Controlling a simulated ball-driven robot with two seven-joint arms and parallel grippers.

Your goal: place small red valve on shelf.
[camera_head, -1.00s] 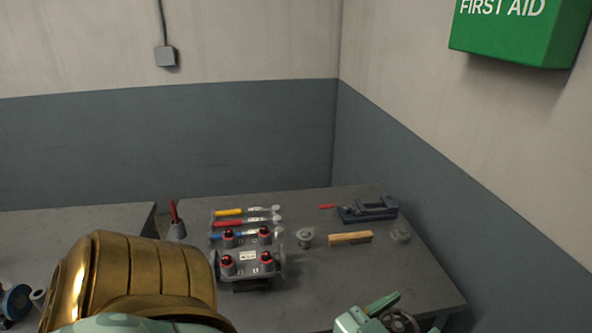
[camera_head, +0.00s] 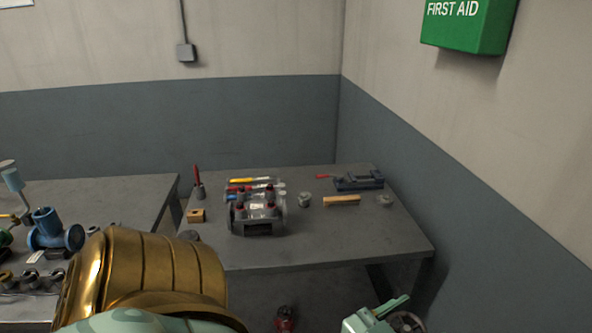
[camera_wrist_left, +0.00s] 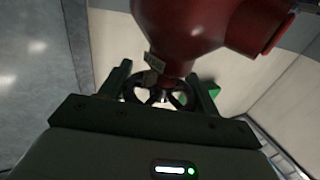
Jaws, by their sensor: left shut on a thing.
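The small red valve (camera_wrist_left: 185,30) fills the top of the left wrist view, with a paper tag on its neck. My left gripper (camera_wrist_left: 160,95) is shut on its dark handwheel (camera_wrist_left: 157,88), which sits between the two fingers. In the head view, a pale green gripper part of mine (camera_head: 375,314) shows at the bottom edge beside a grey handwheel (camera_head: 407,322); the red body is not seen there. My gold arm covers the lower left. I cannot make out a shelf for certain. My right gripper is not seen.
A grey table (camera_head: 320,240) holds a grey manifold with red caps (camera_head: 258,212), a wooden-handled tool (camera_head: 342,201) and a blue vise (camera_head: 358,181). A left table (camera_head: 120,195) bears a blue valve (camera_head: 52,232). A small red object (camera_head: 285,320) shows low, its support unclear.

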